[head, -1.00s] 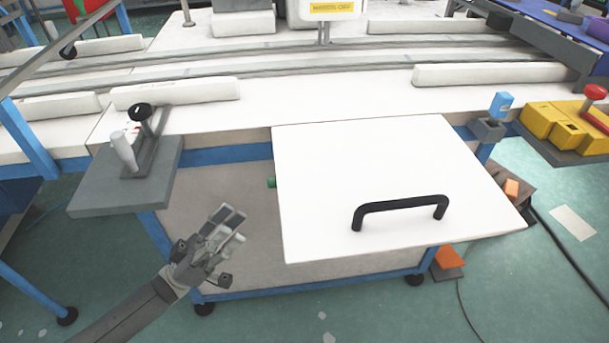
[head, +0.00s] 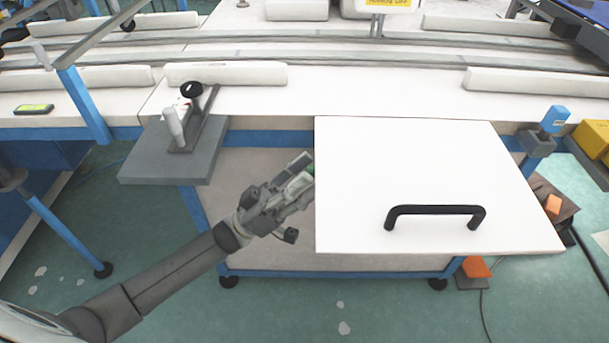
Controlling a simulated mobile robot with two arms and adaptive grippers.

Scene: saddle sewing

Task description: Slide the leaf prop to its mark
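The table leaf (head: 420,160) is a white panel with a black handle (head: 435,210), out in front of the long white table. A small green piece (head: 311,169), which looks like the end of the leaf prop, shows at the leaf's left edge. The rest of it is hidden under the leaf. My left gripper (head: 308,169) is at that edge, its fingertips at the green piece. Whether the fingers have closed on it I cannot tell. My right gripper is not in view.
A grey side shelf (head: 165,165) with a clamp-like fixture (head: 185,120) juts out left of my gripper. A blue-topped post (head: 553,120) stands right of the leaf. White padded bars (head: 225,73) lie on the table. The green floor in front is open.

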